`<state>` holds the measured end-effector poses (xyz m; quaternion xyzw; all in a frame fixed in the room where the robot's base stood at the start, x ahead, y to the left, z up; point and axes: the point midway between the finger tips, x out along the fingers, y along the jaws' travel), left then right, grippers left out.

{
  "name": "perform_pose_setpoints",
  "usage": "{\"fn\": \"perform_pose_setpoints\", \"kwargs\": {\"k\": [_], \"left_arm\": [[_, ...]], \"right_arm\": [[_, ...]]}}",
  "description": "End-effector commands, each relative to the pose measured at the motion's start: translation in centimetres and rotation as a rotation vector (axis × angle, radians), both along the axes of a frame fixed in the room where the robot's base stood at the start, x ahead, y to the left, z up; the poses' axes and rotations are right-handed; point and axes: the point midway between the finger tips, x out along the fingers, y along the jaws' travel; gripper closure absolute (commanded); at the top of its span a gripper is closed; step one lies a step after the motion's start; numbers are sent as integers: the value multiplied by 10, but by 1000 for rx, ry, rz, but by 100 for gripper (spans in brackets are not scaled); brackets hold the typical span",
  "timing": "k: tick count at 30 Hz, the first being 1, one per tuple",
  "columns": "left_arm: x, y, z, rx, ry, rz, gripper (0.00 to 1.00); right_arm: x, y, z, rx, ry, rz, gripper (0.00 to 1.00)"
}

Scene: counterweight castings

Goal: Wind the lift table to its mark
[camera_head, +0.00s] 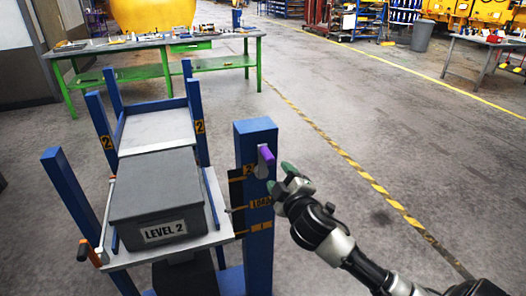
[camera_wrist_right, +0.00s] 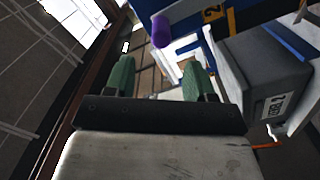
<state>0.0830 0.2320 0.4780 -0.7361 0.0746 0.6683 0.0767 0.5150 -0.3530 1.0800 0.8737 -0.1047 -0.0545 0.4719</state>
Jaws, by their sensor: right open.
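The lift table's grey platform (camera_head: 220,228) stands between blue posts and carries a grey lidded box labelled LEVEL 2 (camera_head: 155,190). A thick blue post (camera_head: 258,255) on its right bears yellow marks 2, LOAD and 1. The platform's right edge is near the LOAD and 1 marks; its exact level is hard to tell. A purple crank handle (camera_head: 267,156) sits on a grey arm near the post's top. My right gripper (camera_head: 281,177) is open and empty, just right of and below the handle. In the right wrist view the purple handle (camera_wrist_right: 161,30) appears ahead of the green fingers (camera_wrist_right: 160,75).
A lever with an orange grip (camera_head: 95,257) is at the platform's left front. Behind the box is a pale raised shelf (camera_head: 157,128) between posts marked 2. A green-legged workbench (camera_head: 160,72) stands farther back.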

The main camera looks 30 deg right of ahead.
Motion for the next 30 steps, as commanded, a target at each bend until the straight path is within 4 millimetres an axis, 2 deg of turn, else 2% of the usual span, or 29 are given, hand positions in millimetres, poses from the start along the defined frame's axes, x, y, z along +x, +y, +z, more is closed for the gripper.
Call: {"fn": "perform_pose_setpoints", "kwargs": {"k": [9,15,21,29,30], "left_arm": [[-7,6,14,9,11,-1,57],[-5,6,19,8,8,-1,57],[-3,5,21,6,5,-1,57],[-1,2,21,2,2,0,57],[-1,1,21,1,2,0,57]], "right_arm": [[57,-14,2,1,2,-1,45],[84,-20,0,3,2,-1,45],[95,-23,-1,3,3,0,45],[96,-23,-2,2,3,0,45],[96,-23,-2,2,3,0,50]]}}
